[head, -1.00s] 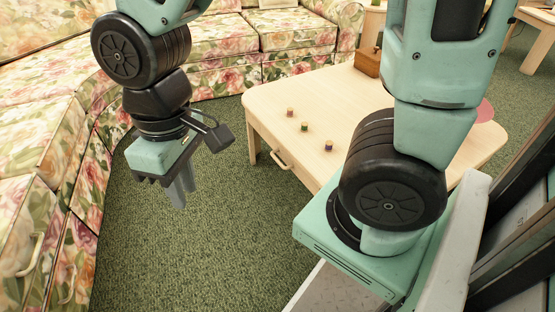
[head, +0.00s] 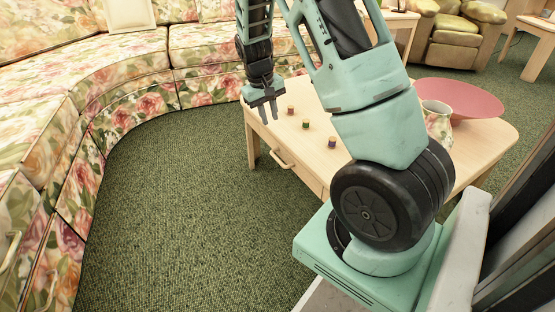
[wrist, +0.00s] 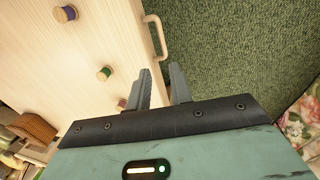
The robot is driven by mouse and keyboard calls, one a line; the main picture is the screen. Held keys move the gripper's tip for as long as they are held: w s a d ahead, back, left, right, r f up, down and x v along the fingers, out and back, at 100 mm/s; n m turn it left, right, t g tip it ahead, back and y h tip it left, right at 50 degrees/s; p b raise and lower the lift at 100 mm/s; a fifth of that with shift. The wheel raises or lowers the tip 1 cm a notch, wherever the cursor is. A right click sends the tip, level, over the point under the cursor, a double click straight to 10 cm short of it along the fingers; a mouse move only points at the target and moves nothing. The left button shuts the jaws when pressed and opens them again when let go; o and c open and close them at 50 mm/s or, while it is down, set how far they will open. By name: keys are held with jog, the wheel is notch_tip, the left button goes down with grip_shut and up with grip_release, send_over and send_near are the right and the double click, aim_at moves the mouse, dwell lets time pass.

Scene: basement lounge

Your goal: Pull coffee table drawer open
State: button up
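The light wooden coffee table (head: 345,142) stands right of centre in the head view, partly hidden behind my arm. A pale loop handle (head: 281,160) is on its near-left side, on the drawer front (head: 303,175), which looks closed. The handle also shows at the top of the wrist view (wrist: 160,36), beyond my fingertips. My gripper (head: 265,110) points down by the table's left corner, with a gap between its fingers and nothing in them. In the wrist view, my gripper (wrist: 160,72) lies near the table edge, apart from the handle.
Three small spools (head: 305,123) stand in a row on the tabletop near my gripper. A pink bowl (head: 462,97) and a floral jug (head: 437,122) are at the table's right. A floral sofa (head: 140,85) curves along the left and back. Green carpet (head: 190,200) is clear before the drawer.

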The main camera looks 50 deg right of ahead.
aim_at(278, 159)
jog(key=d+f+b, duration=0.1)
jog(key=f+b, duration=0.2)
jog(key=f, duration=0.2)
jog(key=d+f+b, duration=0.1)
jog(key=f+b, duration=0.2)
jog(key=f, duration=0.3)
jog(key=s+f+b, duration=0.1)
jog(key=f+b, duration=0.1)
jog(key=f, duration=0.4)
jog(key=shift+d+b, duration=0.4)
grip_shut()
